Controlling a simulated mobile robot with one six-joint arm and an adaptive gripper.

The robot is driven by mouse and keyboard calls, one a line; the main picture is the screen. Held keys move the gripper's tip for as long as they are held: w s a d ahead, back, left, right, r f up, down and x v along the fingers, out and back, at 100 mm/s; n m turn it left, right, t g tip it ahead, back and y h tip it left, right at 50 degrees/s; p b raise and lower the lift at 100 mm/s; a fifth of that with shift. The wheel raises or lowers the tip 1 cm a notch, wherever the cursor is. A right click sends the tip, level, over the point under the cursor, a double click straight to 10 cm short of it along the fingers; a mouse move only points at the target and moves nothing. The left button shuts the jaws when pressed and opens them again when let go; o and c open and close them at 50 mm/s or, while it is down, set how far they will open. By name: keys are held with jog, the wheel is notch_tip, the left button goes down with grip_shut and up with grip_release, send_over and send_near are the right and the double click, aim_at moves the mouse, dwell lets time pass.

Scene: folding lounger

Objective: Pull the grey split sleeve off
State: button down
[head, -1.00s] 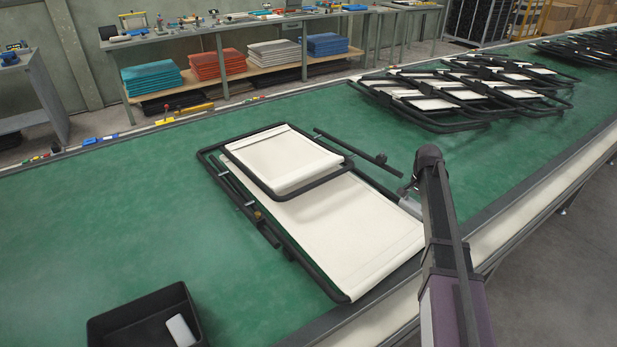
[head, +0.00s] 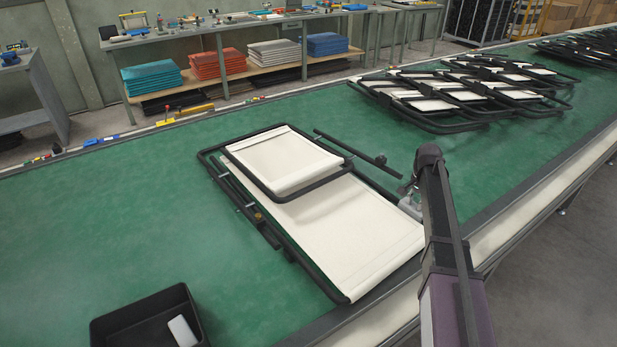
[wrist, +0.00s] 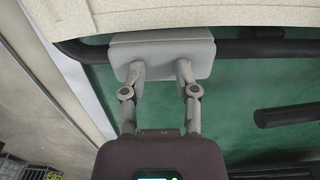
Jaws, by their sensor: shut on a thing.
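The grey split sleeve (wrist: 163,53) is a pale grey block at the top of the wrist view. It lies in line with a black frame tube (wrist: 262,48), which shows on both sides of it. I cannot tell whether it is still around the tube or just in front of it. My gripper (wrist: 160,72) is shut on the sleeve, one finger toward each end of it. In the head view my gripper (head: 410,204) is at the right edge of the folded lounger (head: 350,232), partly hidden by my arm.
A black bin (head: 135,322) with a pale piece (head: 182,331) inside stands at the front left. A loose black bar (head: 358,152) lies behind the lounger. More folded frames (head: 470,90) lie at the back right. The green belt (head: 100,220) is clear on the left.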

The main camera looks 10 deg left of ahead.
aim_at(414, 206)
jog(key=shift+w+r, duration=0.1)
jog(key=shift+w, duration=0.05)
jog(key=shift+r+p, duration=1.05)
jog(key=shift+p, duration=0.15)
jog(key=shift+r, duration=0.1)
jog(key=shift+r+p, duration=0.75)
jog(key=shift+p, duration=0.1)
jog(key=shift+r, duration=0.2)
jog(key=c, duration=0.9)
grip_release()
